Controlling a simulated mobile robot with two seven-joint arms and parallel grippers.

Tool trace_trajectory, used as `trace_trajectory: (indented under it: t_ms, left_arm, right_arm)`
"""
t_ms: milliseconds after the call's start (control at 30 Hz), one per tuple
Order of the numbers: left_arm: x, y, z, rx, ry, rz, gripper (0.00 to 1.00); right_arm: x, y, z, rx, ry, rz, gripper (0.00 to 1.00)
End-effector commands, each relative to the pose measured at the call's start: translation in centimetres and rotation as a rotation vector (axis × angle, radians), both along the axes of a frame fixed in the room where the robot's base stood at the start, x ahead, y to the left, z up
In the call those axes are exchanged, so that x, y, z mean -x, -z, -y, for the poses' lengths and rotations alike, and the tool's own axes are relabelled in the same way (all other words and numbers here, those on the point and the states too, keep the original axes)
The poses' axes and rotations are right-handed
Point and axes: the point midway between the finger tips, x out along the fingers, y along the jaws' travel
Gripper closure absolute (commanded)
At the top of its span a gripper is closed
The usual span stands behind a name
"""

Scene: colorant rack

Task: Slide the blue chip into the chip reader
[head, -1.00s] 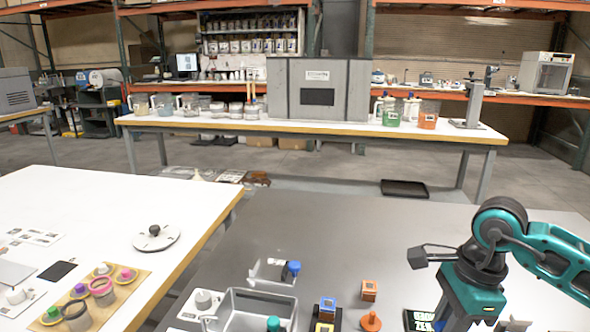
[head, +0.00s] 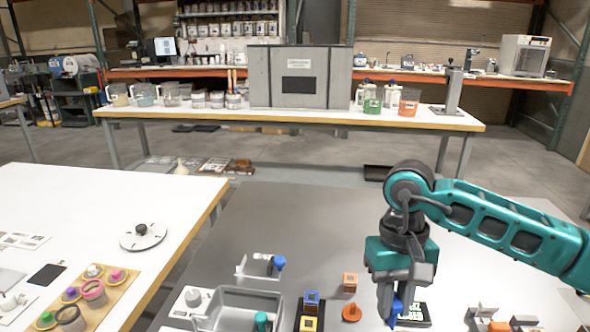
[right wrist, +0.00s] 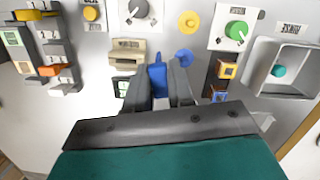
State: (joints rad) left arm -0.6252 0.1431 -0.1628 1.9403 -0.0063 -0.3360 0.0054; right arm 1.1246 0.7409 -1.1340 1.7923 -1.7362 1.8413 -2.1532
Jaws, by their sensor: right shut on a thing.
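My right gripper (head: 393,318) is shut on the blue chip, low over the grey table. The chip (right wrist: 157,73) shows between the fingers in the right wrist view, and as a blue sliver in the head view (head: 397,307). A beige slotted device with a label, which looks like the chip reader (right wrist: 126,52), lies beside and beyond the chip in the right wrist view, apart from it. A small dark display with green characters (right wrist: 122,88) is next to it and shows in the head view (head: 412,313). My left gripper is out of view.
A metal basin (head: 245,297) is farther left. A blue round piece (right wrist: 185,55) is close beyond the fingers.

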Motion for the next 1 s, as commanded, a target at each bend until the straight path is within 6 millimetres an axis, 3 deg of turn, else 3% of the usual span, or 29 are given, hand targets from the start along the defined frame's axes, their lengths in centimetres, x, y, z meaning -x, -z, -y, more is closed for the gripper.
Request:
trace_trajectory:
  t_ms: [167, 333, 700, 1000]
  left_arm:
    - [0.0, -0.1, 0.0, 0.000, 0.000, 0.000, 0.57]
    - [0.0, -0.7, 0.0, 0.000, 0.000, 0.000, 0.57]
    - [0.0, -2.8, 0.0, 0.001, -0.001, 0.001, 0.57]
    - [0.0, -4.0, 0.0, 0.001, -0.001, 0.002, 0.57]
  right_arm:
    - [0.0, 0.0, 0.0, -0.001, 0.002, 0.000, 1.00]
    - [-0.1, -0.2, 0.1, -0.007, 0.161, 0.012, 1.00]
    - [-0.6, -0.5, 2.2, -0.020, 0.952, 0.029, 1.00]
    - [-0.7, -0.4, 5.0, -0.012, 1.486, 0.012, 1.00]
